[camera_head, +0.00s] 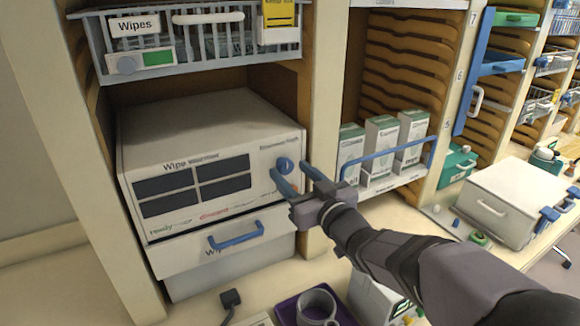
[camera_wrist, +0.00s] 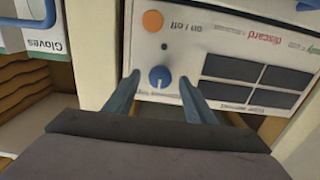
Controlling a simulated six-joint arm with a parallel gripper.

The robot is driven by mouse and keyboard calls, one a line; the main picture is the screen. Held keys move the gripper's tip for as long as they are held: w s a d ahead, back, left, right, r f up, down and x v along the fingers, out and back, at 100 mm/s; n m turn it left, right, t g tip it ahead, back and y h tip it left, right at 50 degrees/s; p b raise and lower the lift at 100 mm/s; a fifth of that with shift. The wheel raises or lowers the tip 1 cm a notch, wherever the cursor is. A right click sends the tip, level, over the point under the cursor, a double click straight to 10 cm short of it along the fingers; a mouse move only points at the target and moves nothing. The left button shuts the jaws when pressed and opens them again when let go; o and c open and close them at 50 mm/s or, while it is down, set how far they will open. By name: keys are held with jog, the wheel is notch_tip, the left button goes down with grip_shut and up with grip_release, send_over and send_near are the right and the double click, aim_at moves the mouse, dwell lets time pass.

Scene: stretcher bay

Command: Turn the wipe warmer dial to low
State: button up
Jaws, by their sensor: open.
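The wipe warmer (camera_head: 190,120) is a white box with four dark panels on its front, standing in the left shelf bay. Its blue round dial (camera_head: 285,165) is at the right of the front face. In the wrist view the dial (camera_wrist: 159,77) shows with a pale pointer mark, below an orange button (camera_wrist: 152,21) in that upside-down picture. My gripper (camera_head: 295,176) is open, its two blue fingers reaching toward the panel. In the wrist view the fingers (camera_wrist: 160,88) lie on either side of the dial, apart from it. Whether the fingertips touch the panel I cannot tell.
A drawer with a blue handle (camera_head: 236,236) is under the warmer. A wire basket labelled Wipes (camera_head: 190,68) hangs above. White boxes (camera_head: 381,138) stand in a rack to the right. A purple tray (camera_head: 285,309) with a mug (camera_head: 316,308) is below on the counter.

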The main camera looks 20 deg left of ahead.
jog(key=shift+w+a, duration=0.5)
jog(key=shift+a, duration=0.05)
jog(key=c, duration=1)
jog(key=shift+c, duration=0.2)
jog(key=shift+f+n+b, duration=0.15)
jog(key=shift+n+b, duration=0.25)
jog(key=shift+b, duration=0.15)
jog(key=n+b, duration=0.2)
jog(key=b, duration=0.1)
jog(key=shift+f+n, duration=0.1)
jog(key=shift+n, duration=0.3)
jog(key=n+b, duration=0.4)
jog(key=shift+r, duration=0.2)
